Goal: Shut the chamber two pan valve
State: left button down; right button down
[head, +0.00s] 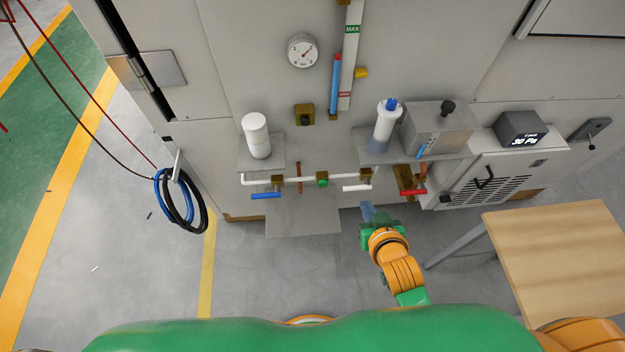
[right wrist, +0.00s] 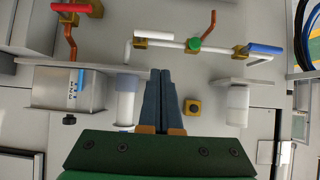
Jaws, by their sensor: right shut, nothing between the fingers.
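A white pipe (head: 335,179) runs along the chamber front with brass valves on it. A blue lever (head: 265,195) lies sideways at its left valve, and a white lever (head: 356,187) lies sideways at its right valve. A red lever (head: 413,192) sits further right on a separate brass valve. No label shows which is the chamber two pan valve. My right gripper (head: 368,211) is just below the white lever, shut and empty. In the right wrist view its fingers (right wrist: 160,75) point toward the pipe, apart from the white lever (right wrist: 153,34). My left gripper is out of view.
A green knob (head: 322,180) is mid-pipe. A white canister (head: 256,136) and a blue-capped bottle (head: 385,125) stand on shelves above. A grey box (head: 438,128) is beside the bottle. A wooden table (head: 565,255) stands at right. Hoses (head: 181,197) hang at left.

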jog(key=shift+w+r, duration=0.2)
jog(key=shift+r, duration=0.3)
jog(key=b, duration=0.3)
send_over(355, 189)
jog(key=s, duration=0.3)
notch_tip(355, 189, down, 6)
jog(key=shift+w+a+f+b, duration=0.2)
jog(key=shift+f+b, duration=0.05)
jog(key=shift+f, duration=0.35)
jog(key=shift+w+a+f+b, duration=0.2)
jog(key=shift+f+b, duration=0.05)
jog(key=shift+f, duration=0.35)
jog(key=shift+w+f, duration=0.1)
jog(key=shift+f, duration=0.45)
